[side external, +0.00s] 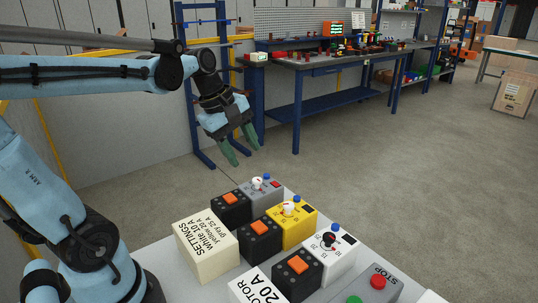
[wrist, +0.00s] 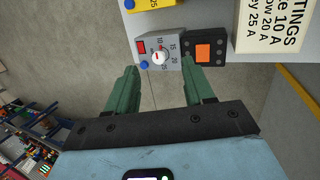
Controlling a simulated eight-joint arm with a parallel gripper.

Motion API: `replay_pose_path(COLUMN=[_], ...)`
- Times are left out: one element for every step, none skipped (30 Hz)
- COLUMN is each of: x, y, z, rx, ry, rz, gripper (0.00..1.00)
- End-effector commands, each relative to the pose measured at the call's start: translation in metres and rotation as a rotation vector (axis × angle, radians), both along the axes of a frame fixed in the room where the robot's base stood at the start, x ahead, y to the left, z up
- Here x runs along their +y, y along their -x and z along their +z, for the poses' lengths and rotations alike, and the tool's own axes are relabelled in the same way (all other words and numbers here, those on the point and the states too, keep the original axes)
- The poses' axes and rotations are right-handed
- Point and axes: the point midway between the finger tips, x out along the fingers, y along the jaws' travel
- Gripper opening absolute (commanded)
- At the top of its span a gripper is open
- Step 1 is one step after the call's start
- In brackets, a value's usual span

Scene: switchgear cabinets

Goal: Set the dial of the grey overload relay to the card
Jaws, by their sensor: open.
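The grey overload relay (side external: 260,194) is at the far end of the row of relays on the pale bench. In the wrist view the grey relay (wrist: 146,45) has a white dial (wrist: 159,57) with a red mark and numbers around it. Which number the mark points to is too small to tell. The card (side external: 205,246) is a cream block reading white 10 A, yellow 20 A, grey 25 A; it also shows in the wrist view (wrist: 272,25). My gripper (side external: 243,154) is open and empty, above and apart from the relay, its fingers either side of the dial in the wrist view.
A yellow relay (side external: 299,233) and a white relay (side external: 341,262) stand nearer in the row, each beside a black block with an orange button. A motor block (side external: 262,290) and a grey stop box (side external: 385,290) are at the front. The air above the relays is clear.

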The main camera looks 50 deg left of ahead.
Motion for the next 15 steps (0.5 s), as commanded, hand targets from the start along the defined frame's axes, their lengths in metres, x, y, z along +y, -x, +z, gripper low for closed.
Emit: replay_pose_path(x=[0.013, 0.018, 0.026, 0.031, 0.035, 0.041, 0.044, 0.047, 0.051, 0.053, 0.054, 0.056, 0.056, 0.056, 0.056], y=[-0.004, -0.005, -0.007, -0.008, -0.009, -0.01, -0.01, -0.011, -0.011, -0.011, -0.011, -0.012, -0.012, -0.012, -0.013], z=[0.004, 0.006, 0.008, 0.009, 0.011, 0.012, 0.013, 0.014, 0.015, 0.016, 0.016, 0.016, 0.016, 0.015, 0.013], rx=[0.035, 0.056, 0.083, 0.102, 0.12, 0.142, 0.157, 0.17, 0.184, 0.192, 0.2, 0.207, 0.21, 0.212, 0.214], ry=[0.069, 0.111, 0.16, 0.195, 0.226, 0.264, 0.289, 0.309, 0.332, 0.347, 0.358, 0.368, 0.373, 0.376, 0.378], rz=[0.135, 0.21, 0.303, 0.367, 0.428, 0.497, 0.544, 0.584, 0.628, 0.654, 0.675, 0.694, 0.705, 0.711, 0.714], gripper=[0.53, 0.53, 0.53, 0.53, 0.53, 0.53, 0.53, 0.53, 0.53, 0.53, 0.53, 0.53, 0.53, 0.53, 0.53])
